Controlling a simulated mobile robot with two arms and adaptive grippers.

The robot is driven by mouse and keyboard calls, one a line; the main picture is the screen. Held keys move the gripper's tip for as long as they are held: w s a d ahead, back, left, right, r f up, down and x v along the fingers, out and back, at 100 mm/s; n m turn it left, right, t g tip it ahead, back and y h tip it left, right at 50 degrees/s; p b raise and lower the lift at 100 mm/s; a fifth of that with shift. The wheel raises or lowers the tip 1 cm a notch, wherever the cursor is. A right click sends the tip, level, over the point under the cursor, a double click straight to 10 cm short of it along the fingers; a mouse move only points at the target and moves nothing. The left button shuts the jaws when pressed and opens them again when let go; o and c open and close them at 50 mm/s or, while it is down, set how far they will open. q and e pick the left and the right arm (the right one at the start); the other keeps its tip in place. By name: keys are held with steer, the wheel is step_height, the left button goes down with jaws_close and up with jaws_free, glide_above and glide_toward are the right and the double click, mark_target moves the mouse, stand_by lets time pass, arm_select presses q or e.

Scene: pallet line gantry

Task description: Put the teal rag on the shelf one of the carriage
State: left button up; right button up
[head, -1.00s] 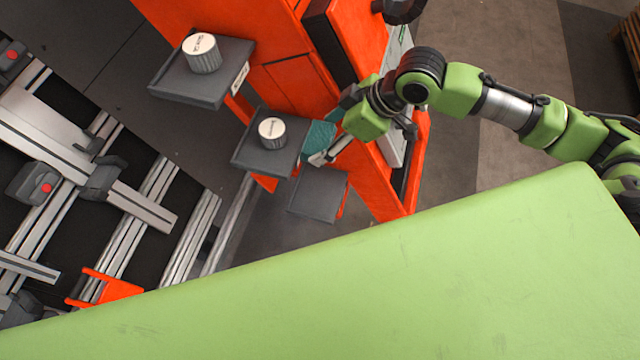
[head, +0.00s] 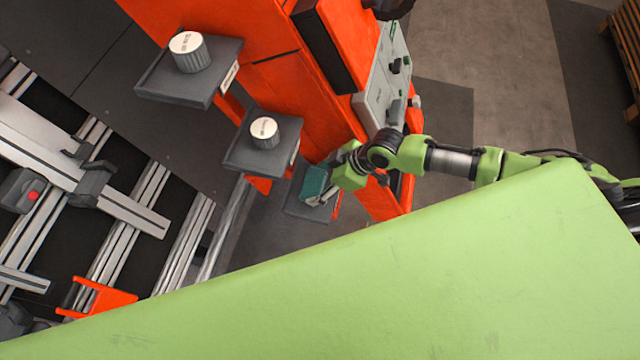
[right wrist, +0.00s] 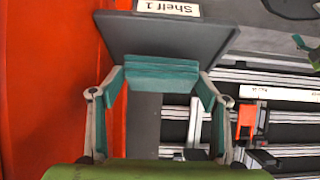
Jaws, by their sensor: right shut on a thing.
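The teal rag (head: 314,183) is held in my right gripper (head: 328,186), in front of the orange carriage (head: 290,95). In the head view it overlaps the lowest dark grey shelf (head: 299,211); the gap between them cannot be judged. In the right wrist view the rag (right wrist: 160,74) spans between the two fingers of the gripper (right wrist: 160,92). Beyond it is a grey shelf plate (right wrist: 165,38) with an upside-down label (right wrist: 168,8) reading "Shelf 1".
The middle shelf (head: 245,155) holds a white-topped grey cylinder (head: 264,132). The upper shelf (head: 170,85) holds another (head: 188,52). A grey control panel (head: 388,85) is on the carriage behind my right arm. Rails and clamps fill the left side.

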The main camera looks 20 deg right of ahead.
step_height(320, 180, down, 2)
steer(key=shift+f, duration=0.1)
steer(key=o, duration=1)
steer(key=v, duration=1.2)
steer(key=shift+p, duration=0.4)
